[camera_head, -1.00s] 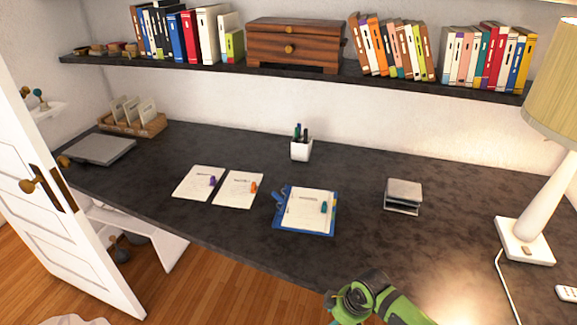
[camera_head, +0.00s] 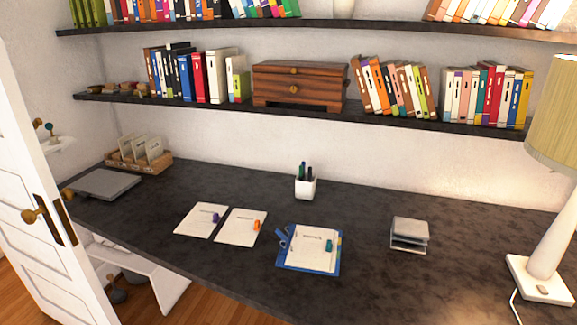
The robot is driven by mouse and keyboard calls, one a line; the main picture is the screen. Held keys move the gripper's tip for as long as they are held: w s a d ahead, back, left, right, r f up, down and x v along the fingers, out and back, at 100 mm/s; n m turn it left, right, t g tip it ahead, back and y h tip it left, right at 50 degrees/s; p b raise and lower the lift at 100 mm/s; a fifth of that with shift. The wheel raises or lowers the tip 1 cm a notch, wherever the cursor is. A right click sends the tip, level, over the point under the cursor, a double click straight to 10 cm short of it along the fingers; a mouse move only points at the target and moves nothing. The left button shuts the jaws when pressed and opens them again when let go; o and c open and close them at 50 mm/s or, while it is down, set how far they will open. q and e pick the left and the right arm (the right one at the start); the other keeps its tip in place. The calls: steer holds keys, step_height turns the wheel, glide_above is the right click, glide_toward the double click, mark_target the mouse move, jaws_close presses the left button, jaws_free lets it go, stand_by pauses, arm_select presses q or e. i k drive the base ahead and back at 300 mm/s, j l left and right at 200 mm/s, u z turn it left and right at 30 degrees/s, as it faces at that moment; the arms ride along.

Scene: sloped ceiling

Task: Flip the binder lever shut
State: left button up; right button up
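A blue binder (camera_head: 282,262) lies open on the dark desk in the head view, right of the two loose documents. A blue lever-like part (camera_head: 283,237) sticks out at the binder's left edge. It is too small to tell its exact position. Neither of my grippers shows in the head view now.
Two white documents (camera_head: 197,222) with a purple and an orange item lie left of the binder. A pen cup (camera_head: 306,188) stands behind it, a grey tray stack (camera_head: 409,236) to its right. A lamp (camera_head: 545,255) stands far right. The dark desk (camera_head: 375,285) is clear around the binder.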

mark_target(284, 239)
steer(key=i+j+z, duration=0.2)
steer(key=j, duration=0.15)
steer(key=i+j+z, duration=0.25)
steer(key=j, duration=0.15)
steer(key=j+z, duration=0.2)
steer(key=j, duration=0.2)
steer(key=i+j+z, duration=0.2)
steer(key=j, duration=0.25)
steer(key=j+z, duration=0.2)
steer(key=j, duration=0.25)
